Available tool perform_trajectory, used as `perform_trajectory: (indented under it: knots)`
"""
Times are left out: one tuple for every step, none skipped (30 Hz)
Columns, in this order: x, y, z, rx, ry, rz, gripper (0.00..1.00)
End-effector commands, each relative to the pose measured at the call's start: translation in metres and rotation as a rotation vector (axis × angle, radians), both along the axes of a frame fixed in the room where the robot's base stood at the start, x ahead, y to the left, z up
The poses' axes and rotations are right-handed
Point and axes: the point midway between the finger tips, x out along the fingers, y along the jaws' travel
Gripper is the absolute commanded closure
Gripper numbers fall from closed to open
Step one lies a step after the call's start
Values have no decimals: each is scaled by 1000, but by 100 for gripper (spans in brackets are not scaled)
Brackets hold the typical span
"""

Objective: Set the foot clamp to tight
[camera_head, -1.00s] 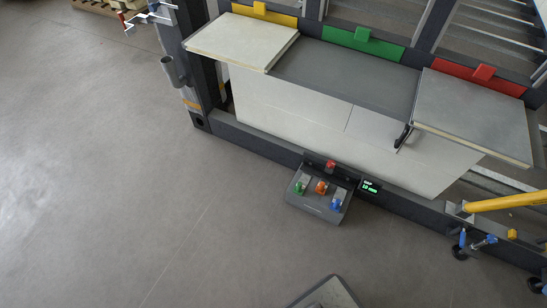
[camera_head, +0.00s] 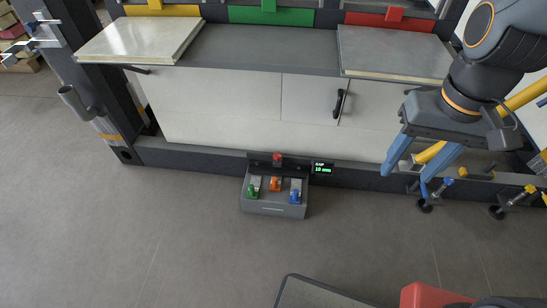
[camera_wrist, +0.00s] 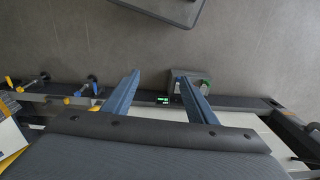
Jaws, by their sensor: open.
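My gripper (camera_head: 408,182) hangs at the right in the head view with its two blue fingers apart and nothing between them. In the wrist view the open fingers (camera_wrist: 158,76) reach away from the camera. Two small foot-clamp fittings are on the frame's lower right: one with a blue lever and black round foot (camera_head: 435,189), close to the right of the fingers, and one with a yellow and blue lever (camera_head: 516,199) farther right. The nearer one also shows in the wrist view (camera_wrist: 90,84), left of the fingers. I cannot tell whether either is tight.
A grey control box (camera_head: 275,205) with green, orange and blue controls and a red knob sits on the floor by the frame. A green-lit display (camera_head: 323,169) is beside it. A yellow bar (camera_head: 525,95) slants behind my arm. Floor at left is free.

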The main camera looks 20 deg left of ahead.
Motion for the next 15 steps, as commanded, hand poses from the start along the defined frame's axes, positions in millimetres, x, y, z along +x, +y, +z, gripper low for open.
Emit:
perform_trajectory:
  knots:
    - [4, 9, -20, 5, -4, 25, 48]
    - [4, 14, -26, 8, -4, 37, 48]
    - [4, 20, -34, 13, -6, 53, 48]
    - [4, 25, -40, 16, -8, 65, 48]
    - [4, 30, -46, 19, -9, 78, 48]
    - [4, 35, -54, 22, -10, 94, 48]
    - [4, 40, -60, 25, -10, 107, 48]
    - [4, 44, -66, 28, -11, 119, 48]
    - [3, 50, -74, 33, -13, 136, 48]
    - [3, 54, -80, 36, -13, 147, 48]
    - [3, 59, -86, 39, -13, 160, 48]
    - [2, 64, -94, 44, -15, 177, 48]
    - [1, 68, -100, 48, -15, 190, 48]
    - [0, 72, -106, 50, -15, 202, 48]
    - [-1, 78, -114, 54, -15, 219, 48]
